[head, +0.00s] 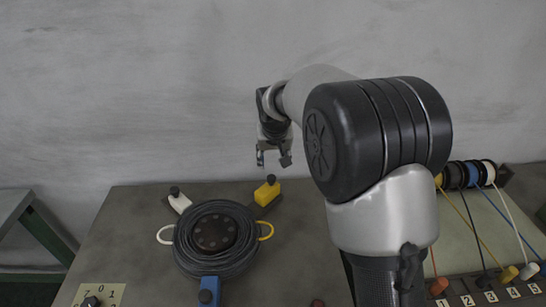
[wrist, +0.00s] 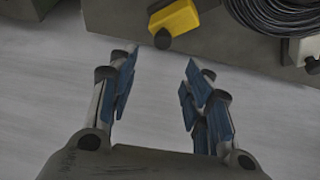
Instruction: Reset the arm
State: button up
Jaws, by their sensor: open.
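My gripper (head: 273,158) hangs in the air above the back edge of the table in the head view, with its fingers pointing down. It is open and empty. In the wrist view my gripper (wrist: 160,75) shows two blue-padded fingers well apart, with only pale grey surface between them. My arm rises from the lower right of the head view and bends over toward the back wall.
On the table (head: 130,240) lies a dark cable coil (head: 190,256) with yellow, white and blue clamps around it. The yellow block (head: 267,191) also shows in the wrist view (wrist: 175,17). Coloured spools and wires stand at the right. A grey wall (head: 120,90) is behind.

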jog(key=s+d+r, duration=0.4)
jog(key=s+r, duration=0.2)
jog(key=s, duration=0.4)
jog(key=s+d+r, duration=0.3)
jog(key=s+r, duration=0.3)
jog(key=s, duration=0.4)
jog(key=s+d+f, duration=0.1)
jog(key=s, duration=0.8)
jog(key=s+d+f, duration=0.1)
jog(key=s+f, duration=0.1)
jog(key=s, duration=0.8)
jog(key=shift+s+d+f, duration=0.15)
jog(key=shift+s+d, duration=0.15)
jog(key=shift+d, duration=0.05)
